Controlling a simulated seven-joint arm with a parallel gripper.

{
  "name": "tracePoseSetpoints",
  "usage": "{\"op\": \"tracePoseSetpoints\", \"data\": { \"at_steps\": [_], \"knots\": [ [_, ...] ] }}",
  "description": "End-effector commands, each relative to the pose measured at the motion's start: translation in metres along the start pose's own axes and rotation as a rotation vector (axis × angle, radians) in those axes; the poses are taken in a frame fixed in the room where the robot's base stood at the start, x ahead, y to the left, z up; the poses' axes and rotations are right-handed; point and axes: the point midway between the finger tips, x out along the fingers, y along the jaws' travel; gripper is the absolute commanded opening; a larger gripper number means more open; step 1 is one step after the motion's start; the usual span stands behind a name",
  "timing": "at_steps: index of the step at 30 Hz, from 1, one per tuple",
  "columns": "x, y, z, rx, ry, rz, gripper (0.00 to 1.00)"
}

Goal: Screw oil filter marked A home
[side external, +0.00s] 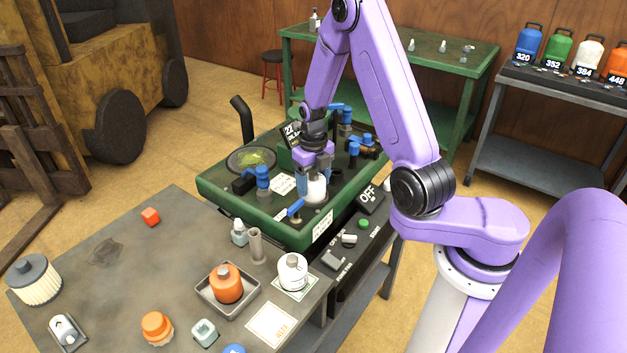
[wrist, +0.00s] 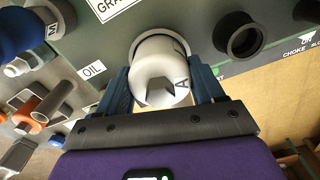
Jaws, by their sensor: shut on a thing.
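The white oil filter marked A (wrist: 160,75) is a short white cylinder with a hex end and a black letter A. It sits against a dark round seat in the green panel, beside a label reading OIL (wrist: 93,70). My gripper (wrist: 163,82) is shut on it, with one blue finger on each side. In the side view my gripper (side external: 315,172) points down over the green mower deck (side external: 225,203), and the white filter (side external: 316,189) shows below the fingers. The contact between filter and seat is mostly hidden.
Blue-handled valves (side external: 262,178) stand close to my gripper on the deck. A black open port (wrist: 243,37) lies right of the filter. The grey bench (side external: 120,255) in front holds another white filter (side external: 292,270) and an orange one (side external: 226,284) in a tray.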

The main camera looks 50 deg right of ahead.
Motion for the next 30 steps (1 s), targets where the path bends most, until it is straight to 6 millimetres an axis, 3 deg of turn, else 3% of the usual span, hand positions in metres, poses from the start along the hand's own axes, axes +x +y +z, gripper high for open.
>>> {"op": "tracePoseSetpoints", "data": {
  "at_steps": [11, 12, 14, 15, 30],
  "knots": [
    [-0.0005, 0.0005, 0.0011, 0.019, -0.006, 0.0, 0.36],
    [-0.0005, 0.0004, 0.0011, 0.018, -0.006, 0.0, 0.74],
    [-0.0005, 0.0004, 0.0009, 0.018, -0.006, 0.0, 0.93],
    [-0.0005, 0.0003, 0.0008, 0.018, -0.005, 0.0, 0.97],
    [0.0, -0.0003, -0.0009, 0.018, -0.002, 0.0, 0.97]
  ]
}}
